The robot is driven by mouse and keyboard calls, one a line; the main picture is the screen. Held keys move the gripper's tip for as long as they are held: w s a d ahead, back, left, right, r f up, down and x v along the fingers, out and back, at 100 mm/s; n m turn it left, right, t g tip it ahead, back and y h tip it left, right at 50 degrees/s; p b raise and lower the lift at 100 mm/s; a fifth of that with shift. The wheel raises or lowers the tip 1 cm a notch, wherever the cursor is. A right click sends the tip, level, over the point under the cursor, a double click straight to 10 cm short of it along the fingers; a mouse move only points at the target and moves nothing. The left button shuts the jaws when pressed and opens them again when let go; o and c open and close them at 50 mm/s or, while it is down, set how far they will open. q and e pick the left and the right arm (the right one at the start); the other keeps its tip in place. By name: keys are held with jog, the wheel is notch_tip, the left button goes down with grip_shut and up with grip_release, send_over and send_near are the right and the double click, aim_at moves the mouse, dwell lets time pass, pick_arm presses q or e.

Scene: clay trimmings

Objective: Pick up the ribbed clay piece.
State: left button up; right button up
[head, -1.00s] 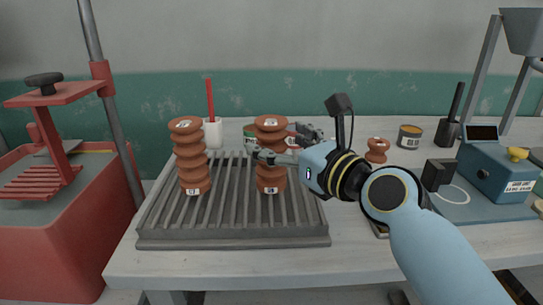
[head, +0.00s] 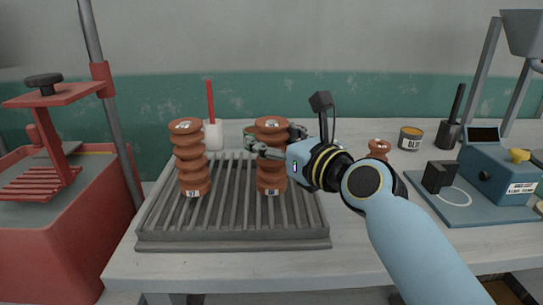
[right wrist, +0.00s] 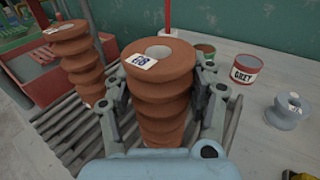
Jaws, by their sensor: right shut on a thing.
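Two tall orange-brown ribbed clay pieces stand upright on a grey slatted rack (head: 232,240). The left ribbed piece (head: 190,160) is free of any gripper. My right gripper (head: 268,149) is shut on the right ribbed piece (head: 271,172), reaching it from the right. In the right wrist view the fingers lie on both sides of this piece (right wrist: 160,85), and its labelled top faces up. The left piece also shows there (right wrist: 78,55), a little apart. The held piece's foot is hidden in the wrist view. My left gripper is not in view.
A white cup with a red stick (head: 212,135) stands behind the rack. A small clay spool (head: 379,148), a can (head: 411,138) and a blue device (head: 495,175) are on the right.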

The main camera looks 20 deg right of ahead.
jog(key=shift+r, duration=0.1)
grip_shut()
jog(key=shift+r, duration=0.1)
